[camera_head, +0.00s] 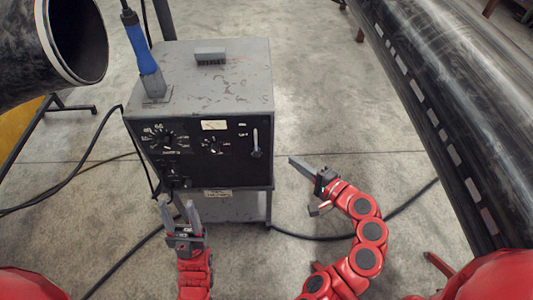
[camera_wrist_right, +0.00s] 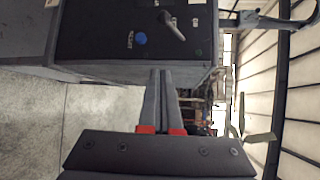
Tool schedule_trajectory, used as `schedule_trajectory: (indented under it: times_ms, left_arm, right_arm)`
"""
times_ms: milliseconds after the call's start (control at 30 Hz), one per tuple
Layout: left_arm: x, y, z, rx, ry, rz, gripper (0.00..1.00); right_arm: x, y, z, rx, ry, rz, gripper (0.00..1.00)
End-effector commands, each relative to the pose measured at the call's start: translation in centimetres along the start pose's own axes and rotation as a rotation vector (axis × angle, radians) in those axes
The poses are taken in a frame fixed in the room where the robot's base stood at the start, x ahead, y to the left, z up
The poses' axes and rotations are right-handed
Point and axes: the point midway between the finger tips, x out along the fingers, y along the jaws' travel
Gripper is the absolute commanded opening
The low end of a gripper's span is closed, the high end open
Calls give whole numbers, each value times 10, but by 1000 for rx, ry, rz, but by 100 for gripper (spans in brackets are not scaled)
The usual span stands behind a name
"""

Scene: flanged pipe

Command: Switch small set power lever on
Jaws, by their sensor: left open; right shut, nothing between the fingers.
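The small set is a worn grey welding power box (camera_head: 200,115) with a black front panel. Its power lever (camera_head: 256,144) is a pale handle at the panel's upper right; in the head view its knob end points down. The lever also shows in the right wrist view (camera_wrist_right: 173,26), near the top of the picture. My right gripper (camera_head: 292,161) is shut and empty, to the right of the box and apart from the lever. Its closed fingers show in the right wrist view (camera_wrist_right: 160,72). My left gripper (camera_head: 179,204) is open, in front of the panel's lower left.
A large black pipe (camera_head: 450,120) runs along the right. Another pipe end (camera_head: 75,45) is at the upper left. A blue-handled tool (camera_head: 143,50) stands on the box top. Black cables (camera_head: 75,180) cross the floor. Concrete floor right of the box is open.

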Motion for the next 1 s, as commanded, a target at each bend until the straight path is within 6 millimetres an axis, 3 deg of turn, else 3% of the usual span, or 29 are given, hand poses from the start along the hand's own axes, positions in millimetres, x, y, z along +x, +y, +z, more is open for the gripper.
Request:
schedule_trajectory:
  times_ms: [267, 800, 1000]
  left_arm:
    - [2, 0, 0, 0, 0, 0, 50]
    - [17, -1, -3, 0, 0, 0, 50]
    - [25, -1, -4, 0, 0, 0, 50]
  right_arm:
    - [9, 0, 1, -1, -3, 2, 0]
    - [102, -1, 0, -1, 0, 1, 0]
    - [92, -1, 24, 1, 3, 1, 0]
